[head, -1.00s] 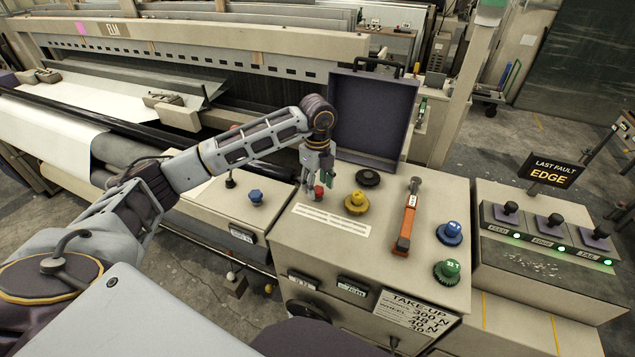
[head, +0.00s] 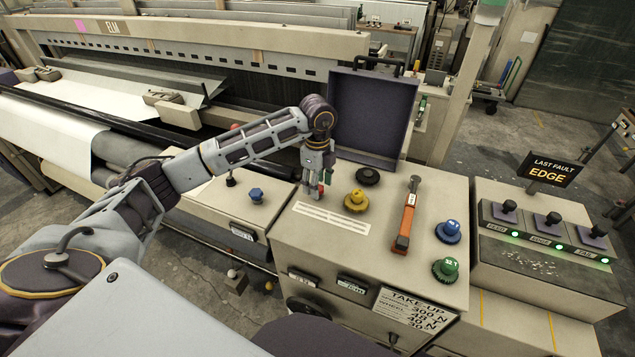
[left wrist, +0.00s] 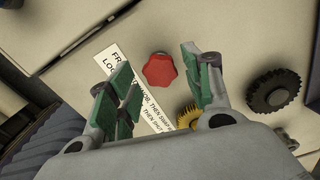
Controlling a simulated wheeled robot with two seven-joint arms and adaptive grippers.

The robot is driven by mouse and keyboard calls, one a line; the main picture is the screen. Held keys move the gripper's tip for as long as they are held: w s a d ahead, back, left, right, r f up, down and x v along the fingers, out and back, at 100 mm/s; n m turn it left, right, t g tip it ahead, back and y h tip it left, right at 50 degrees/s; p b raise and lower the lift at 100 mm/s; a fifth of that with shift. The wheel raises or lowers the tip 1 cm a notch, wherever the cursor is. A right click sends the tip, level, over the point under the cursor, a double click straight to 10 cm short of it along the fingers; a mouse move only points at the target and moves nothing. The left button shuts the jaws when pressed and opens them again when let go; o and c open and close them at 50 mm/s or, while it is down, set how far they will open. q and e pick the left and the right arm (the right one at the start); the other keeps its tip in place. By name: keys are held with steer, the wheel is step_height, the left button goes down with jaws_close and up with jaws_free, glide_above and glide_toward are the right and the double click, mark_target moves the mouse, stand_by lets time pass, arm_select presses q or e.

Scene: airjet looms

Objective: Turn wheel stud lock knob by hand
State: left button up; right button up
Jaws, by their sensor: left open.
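A red lobed knob (left wrist: 160,70) sits on the beige cabinet top beside a white printed strip (left wrist: 137,88) in the left wrist view. I take it for the lock knob; in the head view only a bit of red shows among my fingers. My left gripper (head: 319,187) points down over the cabinet top. It is open, and in the left wrist view its green-padded fingers (left wrist: 157,65) stand on either side of the knob with gaps. Whether they reach down to its height I cannot tell. My right gripper is out of view.
An open dark lid (head: 372,118) rises behind.

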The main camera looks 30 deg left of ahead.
arm_select(q)
steer(key=shift+f+b, duration=0.45)
steer(key=shift+f, duration=0.45)
steer(key=c, duration=0.8)
steer(key=shift+o, duration=0.2)
steer(key=shift+m+b, duration=0.9)
steer(key=shift+m, duration=2)
steer(key=shift+m+b, duration=0.9)
steer(key=shift+m, duration=2)
steer(key=o, duration=0.8)
steer(key=shift+o, duration=0.2)
